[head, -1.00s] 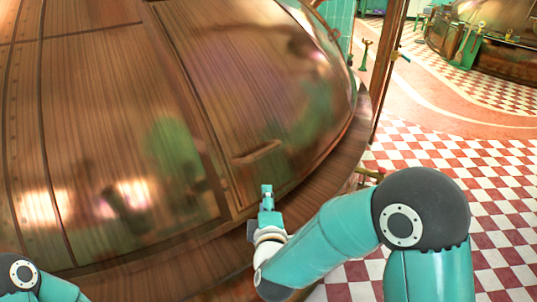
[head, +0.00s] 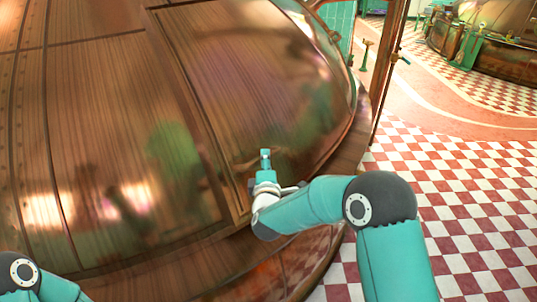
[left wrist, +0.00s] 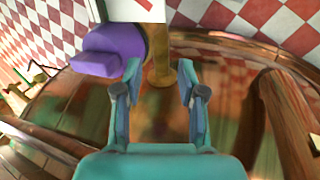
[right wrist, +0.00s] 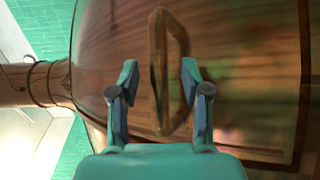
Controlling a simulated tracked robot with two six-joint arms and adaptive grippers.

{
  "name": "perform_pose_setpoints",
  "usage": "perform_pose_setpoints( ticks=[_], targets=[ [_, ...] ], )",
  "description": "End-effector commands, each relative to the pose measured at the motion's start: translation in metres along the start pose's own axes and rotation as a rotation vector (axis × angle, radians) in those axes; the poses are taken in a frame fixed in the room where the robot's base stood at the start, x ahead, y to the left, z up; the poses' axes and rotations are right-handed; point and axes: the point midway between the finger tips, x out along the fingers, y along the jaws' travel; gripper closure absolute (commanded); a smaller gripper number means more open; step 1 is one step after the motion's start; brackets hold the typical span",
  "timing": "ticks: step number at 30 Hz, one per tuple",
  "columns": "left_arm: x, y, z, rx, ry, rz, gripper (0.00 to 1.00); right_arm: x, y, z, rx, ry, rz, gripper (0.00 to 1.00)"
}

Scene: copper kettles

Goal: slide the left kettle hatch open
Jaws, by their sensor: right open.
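The copper kettle (head: 110,130) fills the left of the head view. Its hatch (head: 240,75) is a framed copper panel on the right part of the dome, and I see no gap along its frame. My right gripper (head: 265,155) is at the hatch's lower edge, over the handle area, and partly hides it. In the right wrist view the bar handle (right wrist: 156,65) shows between the open fingers (right wrist: 160,75); I cannot tell whether they touch it. My left gripper (left wrist: 158,75) is open and empty in the left wrist view; the head view shows only my left arm.
A wooden ledge (head: 195,255) runs around the kettle's base. A checkered floor (head: 460,200) lies open to the right, with another copper kettle (head: 500,60) far back. A purple object (left wrist: 105,50) shows beyond the left fingers.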

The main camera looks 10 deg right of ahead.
Motion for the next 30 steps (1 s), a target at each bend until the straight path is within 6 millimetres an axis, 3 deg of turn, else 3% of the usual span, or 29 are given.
perform_pose_setpoints(
  ticks=[6, 17, 26, 30],
  targets=[
    [-0.006, 0.002, 0.000, 0.000, 0.000, 0.000, 0.60, 0.023, 0.000, 0.000, 0.001, -0.001, -0.001, 0.53],
    [-0.006, 0.002, 0.000, 0.000, 0.000, 0.000, 0.60, 0.028, 0.000, 0.000, 0.001, 0.000, 0.000, 0.53],
    [-0.006, 0.002, 0.000, 0.000, 0.000, 0.000, 0.60, 0.027, -0.001, 0.000, 0.001, 0.000, -0.001, 0.99],
    [-0.006, 0.002, 0.000, 0.000, 0.000, 0.000, 0.60, 0.027, -0.001, 0.000, 0.001, 0.000, -0.002, 1.00]
  ],
)
